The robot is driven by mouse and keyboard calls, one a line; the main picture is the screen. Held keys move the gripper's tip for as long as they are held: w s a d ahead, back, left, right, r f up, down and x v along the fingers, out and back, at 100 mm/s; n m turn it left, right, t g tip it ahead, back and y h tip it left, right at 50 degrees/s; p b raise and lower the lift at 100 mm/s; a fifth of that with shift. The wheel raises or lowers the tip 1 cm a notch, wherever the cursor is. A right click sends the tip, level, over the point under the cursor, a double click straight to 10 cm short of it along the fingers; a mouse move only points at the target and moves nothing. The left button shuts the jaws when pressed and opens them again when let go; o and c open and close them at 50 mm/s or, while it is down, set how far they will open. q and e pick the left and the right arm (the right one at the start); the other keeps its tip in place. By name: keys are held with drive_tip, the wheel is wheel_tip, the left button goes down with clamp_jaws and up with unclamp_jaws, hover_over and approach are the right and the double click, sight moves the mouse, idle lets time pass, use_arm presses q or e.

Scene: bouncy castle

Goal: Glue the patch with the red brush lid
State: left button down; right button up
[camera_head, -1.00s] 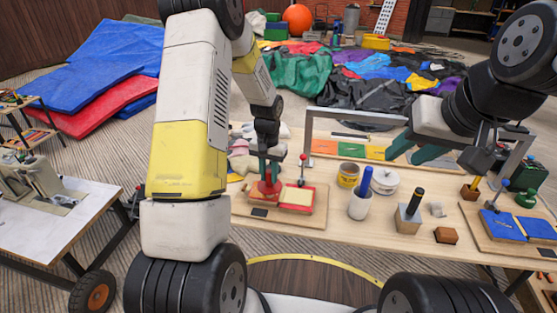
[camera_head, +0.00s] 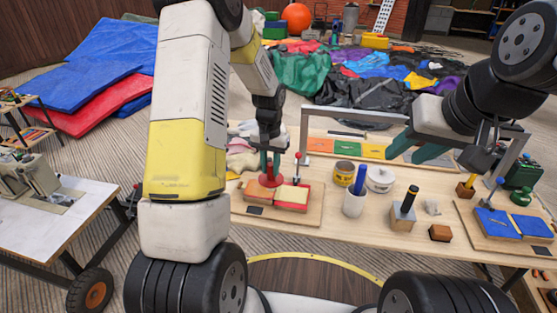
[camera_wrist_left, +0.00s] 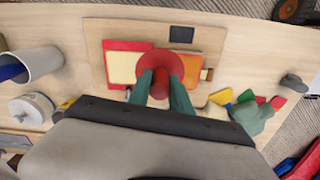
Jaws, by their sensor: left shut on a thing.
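My left gripper (camera_head: 270,163) is shut on the red brush lid (camera_head: 272,181), a round red disc with a knob. In the left wrist view the green fingertips (camera_wrist_left: 160,84) flank the red knob (camera_wrist_left: 159,76). The lid is over the wooden board, overlapping the inner edges of a cream patch (camera_head: 293,194) in a red frame and an orange-brown patch (camera_head: 257,192). Both patches also show in the left wrist view, cream (camera_wrist_left: 122,68) and orange-brown (camera_wrist_left: 193,72). I cannot tell whether the lid touches them. My right gripper (camera_head: 418,150) is open and empty above the table's back right.
A red-knobbed post (camera_head: 297,168) stands behind the cream patch. To the right are a white cup with a blue handle (camera_head: 354,203), a yellow tin (camera_head: 344,173), a white pot (camera_head: 380,179) and a block with a black handle (camera_head: 403,216). A grey metal frame spans the back.

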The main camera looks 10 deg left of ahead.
use_arm(q)
drive_tip(key=shift+d+r, duration=0.1)
drive_tip(key=shift+r, duration=2.6)
